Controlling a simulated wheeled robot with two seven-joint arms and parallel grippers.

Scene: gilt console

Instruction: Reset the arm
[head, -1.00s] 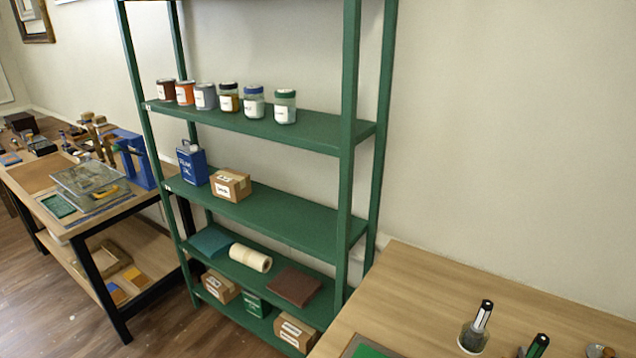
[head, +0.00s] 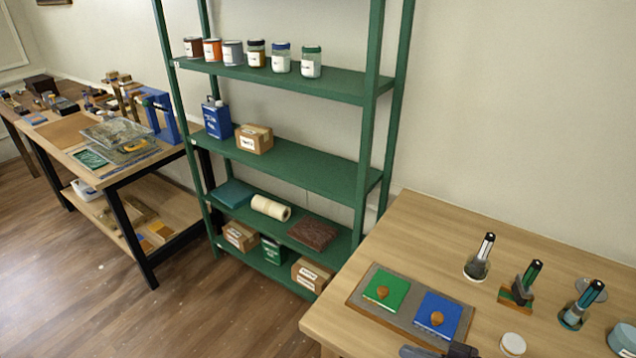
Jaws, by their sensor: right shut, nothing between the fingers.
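My right gripper (head: 440,351) shows only in part, dark grey, at the bottom edge of the head view, over the near part of the right-hand wooden table (head: 425,230). Its fingers are shut with nothing between them, and most of the arm is below the picture. It is just in front of a grey tray (head: 372,309) that holds a green square (head: 387,288) and a blue square (head: 438,314), each with a brown knob. My left gripper is out of view.
Upright markers in holders (head: 478,262) and a white round lid (head: 513,344) stand on the table's right. A green shelf (head: 300,168) with jars, boxes and a roll stands behind. A cluttered workbench (head: 58,135) is at the left. The table's back left is clear.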

